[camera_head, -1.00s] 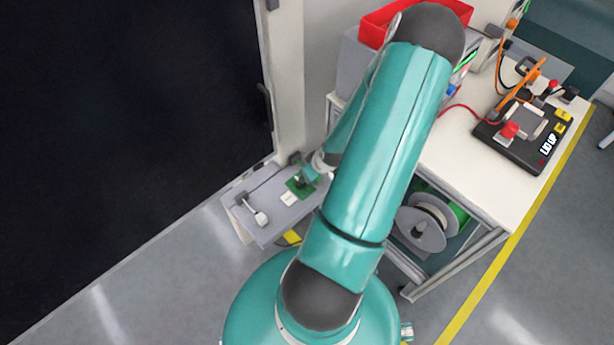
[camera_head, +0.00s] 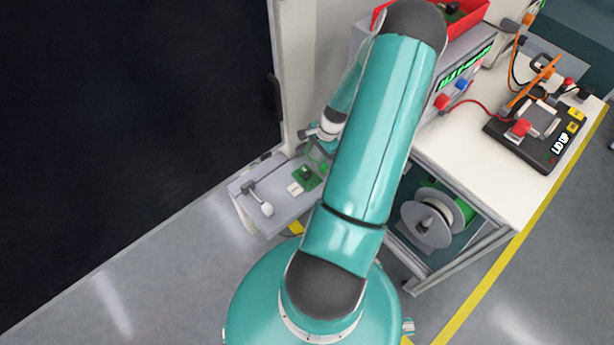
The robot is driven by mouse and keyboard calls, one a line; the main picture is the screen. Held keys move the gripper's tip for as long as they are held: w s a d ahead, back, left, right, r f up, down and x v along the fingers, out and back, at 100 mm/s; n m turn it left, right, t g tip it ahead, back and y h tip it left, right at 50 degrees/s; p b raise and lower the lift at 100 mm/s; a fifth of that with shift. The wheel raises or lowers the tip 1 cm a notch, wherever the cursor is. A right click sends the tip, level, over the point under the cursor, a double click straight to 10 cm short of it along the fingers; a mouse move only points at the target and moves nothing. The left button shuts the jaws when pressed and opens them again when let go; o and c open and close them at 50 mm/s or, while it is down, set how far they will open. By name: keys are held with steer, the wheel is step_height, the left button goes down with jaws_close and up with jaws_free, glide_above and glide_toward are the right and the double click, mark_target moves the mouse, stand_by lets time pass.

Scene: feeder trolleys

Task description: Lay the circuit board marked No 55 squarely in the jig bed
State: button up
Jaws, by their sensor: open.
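A green circuit board (camera_head: 308,178) lies on the grey low trolley top (camera_head: 270,187), beside a small white label (camera_head: 294,189). Its number is too small to read. My gripper (camera_head: 321,158) is open and empty just above and behind the board, partly hidden by my arm. The black jig (camera_head: 540,148) marked "LID UP" stands on the white bench at the right, with an orange bar standing up at its back. A grey block and a red knob (camera_head: 521,128) are on it. I cannot make out its bed clearly.
A reel (camera_head: 426,222) sits beneath. A white-ended lever (camera_head: 266,208) is on the trolley. A dark panel (camera_head: 130,120) fills the left.

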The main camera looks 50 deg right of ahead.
glide_above(308, 174)
steer(key=d, duration=0.1)
steer(key=f, duration=0.5)
steer(key=shift+s, duration=0.3)
steer(key=shift+x, duration=2.65)
steer(key=shift+s+d, duration=0.15)
steer(key=shift+s, duration=0.05)
jaws_close()
